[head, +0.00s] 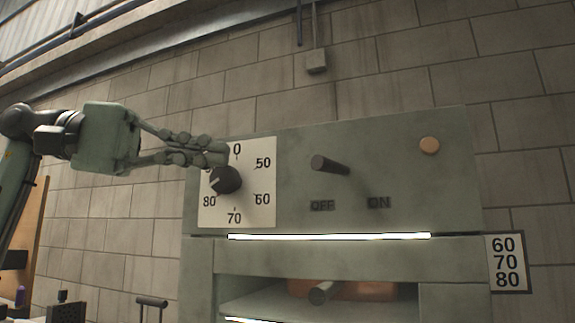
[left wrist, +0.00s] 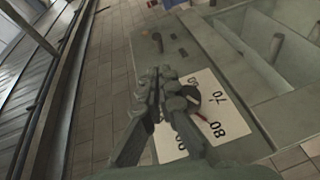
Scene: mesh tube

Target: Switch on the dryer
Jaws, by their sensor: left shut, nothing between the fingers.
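The dryer (head: 300,255) is a grey-green cabinet with a control panel. A dark lever switch (head: 330,165) sits mid-panel above the labels OFF and ON; its free end leans left, on the OFF side. A black dial (head: 226,180) on a white numbered plate is left of it, its pale mark facing left near 80. My left gripper (head: 216,152) is shut and empty, its fingertips just above the dial and covering part of the plate; I cannot tell whether they touch. The left wrist view shows the gripper (left wrist: 168,88) beside the dial and plate (left wrist: 215,100). My right gripper is not in view.
A round orange button (head: 429,145) is at the panel's upper right. Below the panel is an open slot with a handle (head: 322,292). A sign reading 60, 70, 80 (head: 507,262) is on the right side. The panel's front between dial and lever is clear.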

